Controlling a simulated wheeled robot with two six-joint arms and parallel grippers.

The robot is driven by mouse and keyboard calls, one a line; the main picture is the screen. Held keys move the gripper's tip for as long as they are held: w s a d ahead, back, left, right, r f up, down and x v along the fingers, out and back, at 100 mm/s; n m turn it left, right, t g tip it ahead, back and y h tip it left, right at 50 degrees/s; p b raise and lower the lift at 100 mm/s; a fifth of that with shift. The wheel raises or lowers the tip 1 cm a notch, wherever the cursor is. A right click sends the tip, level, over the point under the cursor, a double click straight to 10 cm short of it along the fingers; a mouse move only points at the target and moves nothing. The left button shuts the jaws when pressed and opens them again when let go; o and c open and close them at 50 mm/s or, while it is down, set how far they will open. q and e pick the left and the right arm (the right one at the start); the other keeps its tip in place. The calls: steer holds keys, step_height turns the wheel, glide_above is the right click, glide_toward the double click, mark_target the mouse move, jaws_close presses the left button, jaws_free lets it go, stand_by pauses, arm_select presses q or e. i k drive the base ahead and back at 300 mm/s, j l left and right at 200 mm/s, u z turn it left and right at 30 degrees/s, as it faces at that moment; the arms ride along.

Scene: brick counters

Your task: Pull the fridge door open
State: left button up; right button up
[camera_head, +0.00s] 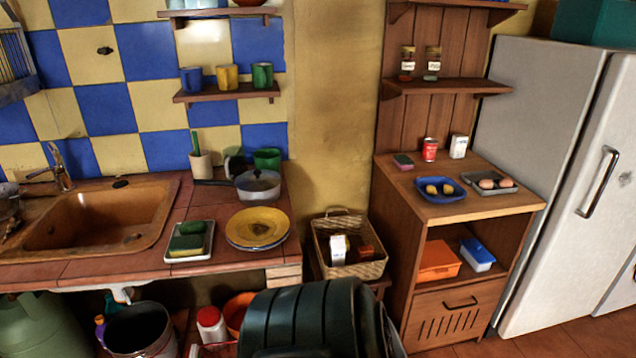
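The fridge (540,110) is white and stands at the right edge of the head view. Its front door (590,235) looks shut, and the far right of it is cut off by the frame. A long metal handle (598,182) stands upright, slightly tilted, on the door. No gripper shows in this view. A dark green ribbed rounded shape at the bottom middle hides part of the floor, and I cannot tell what it is.
A wooden cabinet (460,322) stands left of the fridge, with a blue tray (440,199) on top. A wicker basket (350,268) sits left of it. The tiled sink counter (205,277) fills the left. Some tiled floor (530,345) is clear before the fridge.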

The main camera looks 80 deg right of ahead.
mark_target(590, 233)
steer(key=k+l+z, duration=0.2)
steer(key=z, duration=0.25)
steer(key=k+l+z, duration=0.1)
steer(key=l+z, duration=0.35)
steer(key=k+l+z, duration=0.1)
steer(key=l+z, duration=0.8)
steer(key=j, duration=0.1)
